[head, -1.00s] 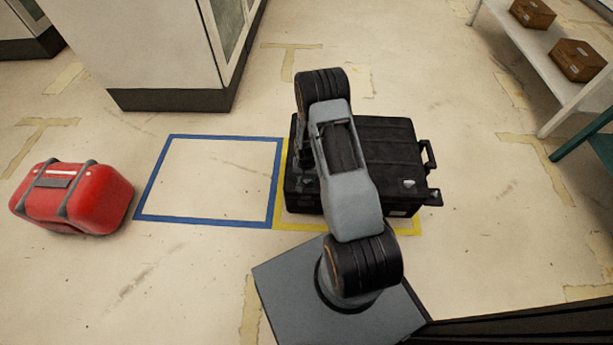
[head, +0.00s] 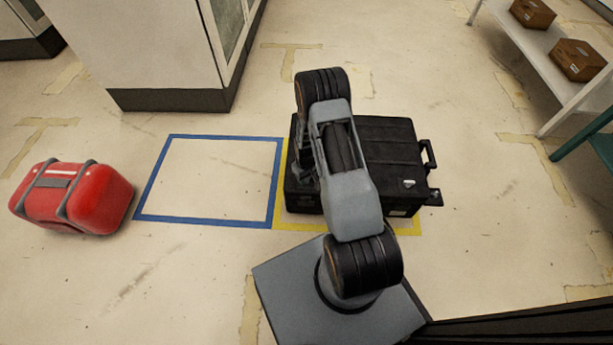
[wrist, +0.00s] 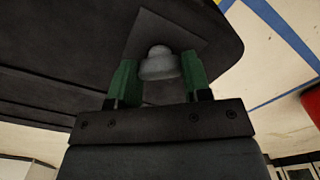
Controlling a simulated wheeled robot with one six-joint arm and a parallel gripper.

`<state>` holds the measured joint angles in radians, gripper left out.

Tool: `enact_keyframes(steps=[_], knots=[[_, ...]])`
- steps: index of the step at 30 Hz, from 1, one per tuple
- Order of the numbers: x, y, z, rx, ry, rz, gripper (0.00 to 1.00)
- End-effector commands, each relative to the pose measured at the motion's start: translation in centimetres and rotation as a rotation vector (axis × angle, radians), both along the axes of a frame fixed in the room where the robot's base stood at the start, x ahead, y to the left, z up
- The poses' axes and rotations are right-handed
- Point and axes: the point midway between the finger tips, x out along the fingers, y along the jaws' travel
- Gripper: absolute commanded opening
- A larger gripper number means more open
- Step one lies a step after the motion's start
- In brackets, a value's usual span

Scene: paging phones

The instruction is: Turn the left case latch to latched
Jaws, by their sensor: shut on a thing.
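The black case (head: 385,150) stands inside the yellow floor square, with a handle at its right side. My arm crosses over its left part in the head view and hides that part. A small pale latch (head: 408,183) shows near the case's front right. In the wrist view a grey latch knob (wrist: 158,64) sits on a dark plate on the case (wrist: 60,50). My gripper (wrist: 157,78) has its two green fingers on either side of this knob and is shut on it. The knob's exact turn is hard to tell.
A red case (head: 75,195) lies on the floor at the left. An empty blue floor square (head: 207,222) is between it and the black case. A white cabinet (head: 150,45) stands behind. A shelf (head: 545,60) with brown boxes is at the upper right.

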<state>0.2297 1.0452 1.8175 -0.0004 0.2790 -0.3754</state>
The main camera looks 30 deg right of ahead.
Motion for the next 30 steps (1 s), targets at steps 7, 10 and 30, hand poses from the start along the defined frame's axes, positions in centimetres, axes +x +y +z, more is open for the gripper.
enact_keyframes(steps=[7, 10, 30], knots=[[0.02, 0.0, 0.02, 0.0, 0.0, 0.232, 0.21], [0.02, 0.0, 0.02, 0.0, 0.0, 0.327, 0.21], [0.02, 0.0, 0.02, -0.001, 0.0, 0.832, 0.21]])
